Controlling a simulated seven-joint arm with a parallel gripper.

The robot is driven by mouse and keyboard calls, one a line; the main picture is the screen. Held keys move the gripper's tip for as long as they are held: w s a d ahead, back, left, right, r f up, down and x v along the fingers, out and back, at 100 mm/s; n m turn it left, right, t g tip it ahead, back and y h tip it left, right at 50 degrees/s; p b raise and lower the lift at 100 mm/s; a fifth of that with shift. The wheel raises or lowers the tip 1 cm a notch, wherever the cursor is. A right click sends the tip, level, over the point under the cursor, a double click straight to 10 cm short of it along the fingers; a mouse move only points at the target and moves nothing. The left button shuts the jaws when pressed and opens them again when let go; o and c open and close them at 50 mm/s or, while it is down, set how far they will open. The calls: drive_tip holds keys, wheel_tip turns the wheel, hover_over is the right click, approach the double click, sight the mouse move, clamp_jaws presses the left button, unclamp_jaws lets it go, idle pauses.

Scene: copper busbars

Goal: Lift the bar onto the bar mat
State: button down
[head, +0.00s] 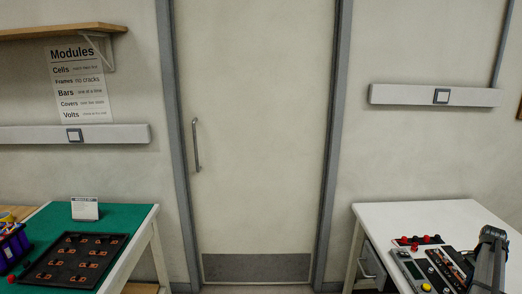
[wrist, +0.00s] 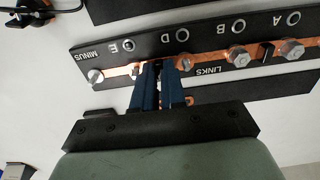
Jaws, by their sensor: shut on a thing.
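In the wrist view my gripper (wrist: 158,66) has its blue fingers close together over a black board (wrist: 210,35) marked MINUS and LINKS. The fingers are shut on a copper bar (wrist: 121,71) in the board's row; they hide most of it, and I cannot tell whether it is raised. In the head view my arm (head: 488,262) reaches over the right table and its fingertips are hidden. A dark mat (head: 112,240) holding several small copper-coloured pieces lies on the green left table; I cannot read whether it is the bar mat.
Bolts (wrist: 238,56) stand along the board to the right of the fingers. The white right table (head: 435,215) also carries a grey meter (head: 411,270) and red-topped items (head: 418,240). A small sign (head: 85,208) stands behind the dark mat. A gap separates the two tables.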

drive_tip(key=shift+r, duration=0.2)
drive_tip(key=shift+r, duration=1.85)
drive_tip(key=shift+w+a, duration=0.25)
drive_tip(key=shift+n, duration=0.3)
drive_tip(key=w, duration=0.2)
drive_tip(key=w+d, duration=0.1)
drive_tip(key=w, duration=0.1)
drive_tip(key=w+d, duration=0.1)
drive_tip(key=w, duration=0.1)
drive_tip(key=shift+w+f, duration=0.1)
drive_tip(key=shift+w, duration=0.25)
drive_tip(key=w+d, duration=0.2)
drive_tip(key=w, duration=0.1)
drive_tip(key=w+d, duration=0.2)
drive_tip(key=w, duration=0.1)
drive_tip(key=w+d, duration=0.2)
drive_tip(key=w, duration=0.1)
drive_tip(key=shift+w+d, duration=0.35)
drive_tip(key=shift+d, duration=0.05)
drive_tip(key=shift+s+f, duration=0.1)
drive_tip(key=shift+f, duration=1.75)
drive_tip(key=shift+a+f, duration=0.1)
drive_tip(key=shift+f, duration=0.1)
